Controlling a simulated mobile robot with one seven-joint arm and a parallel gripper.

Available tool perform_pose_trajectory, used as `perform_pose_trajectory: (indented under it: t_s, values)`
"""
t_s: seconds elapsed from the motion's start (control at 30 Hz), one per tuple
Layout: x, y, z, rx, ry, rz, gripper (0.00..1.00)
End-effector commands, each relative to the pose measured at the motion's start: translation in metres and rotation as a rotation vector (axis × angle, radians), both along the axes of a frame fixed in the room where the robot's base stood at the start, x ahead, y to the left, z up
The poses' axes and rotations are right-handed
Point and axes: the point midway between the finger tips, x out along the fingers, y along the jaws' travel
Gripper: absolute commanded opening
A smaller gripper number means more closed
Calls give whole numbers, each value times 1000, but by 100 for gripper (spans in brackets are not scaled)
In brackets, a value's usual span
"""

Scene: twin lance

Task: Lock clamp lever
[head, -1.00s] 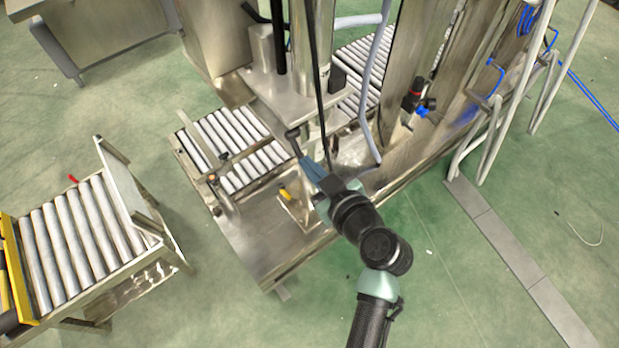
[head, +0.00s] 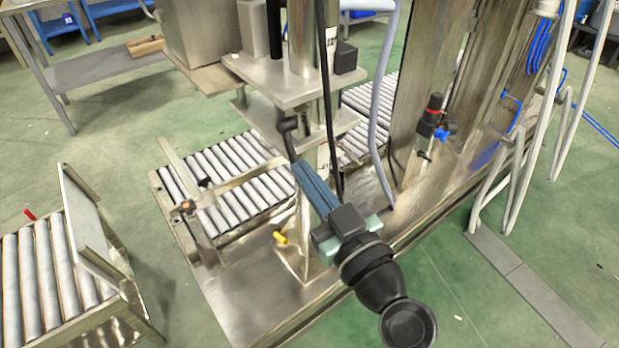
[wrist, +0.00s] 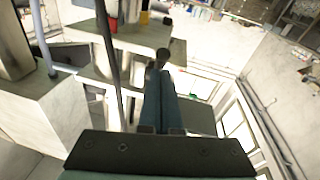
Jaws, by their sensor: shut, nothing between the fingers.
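A dark lever with a rounded black knob (head: 287,125), which looks like the clamp lever, stands under the steel plate of the column machine. In the wrist view the dark knob (wrist: 163,55) shows just past my fingertips. My gripper (head: 300,168) has long blue fingers that are shut with nothing between them. It points up and left, with its tips at the lower end of the lever. The same shut fingers show in the wrist view (wrist: 160,78). I cannot tell whether the tips touch the lever. The lever's base is hidden.
A black hose (head: 326,100) hangs close to the right of my fingers, with a grey hose (head: 380,110) further right. A roller conveyor (head: 235,160) lies behind, to the left. Green floor is open at lower right.

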Motion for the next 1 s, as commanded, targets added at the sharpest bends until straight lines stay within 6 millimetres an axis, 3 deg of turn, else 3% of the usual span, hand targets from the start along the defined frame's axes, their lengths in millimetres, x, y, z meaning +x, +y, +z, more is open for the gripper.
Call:
perform_pose_trajectory:
  t_s: [0.03, 0.1, 0.6, 1.0]
  values:
    - [1, 1, -15, 13, -22, 1, 0]
    - [2, 3, -17, 34, -48, 3, 0]
    - [13, 10, -31, 179, -245, 4, 0]
    - [24, 18, -38, 176, -245, 1, 0]
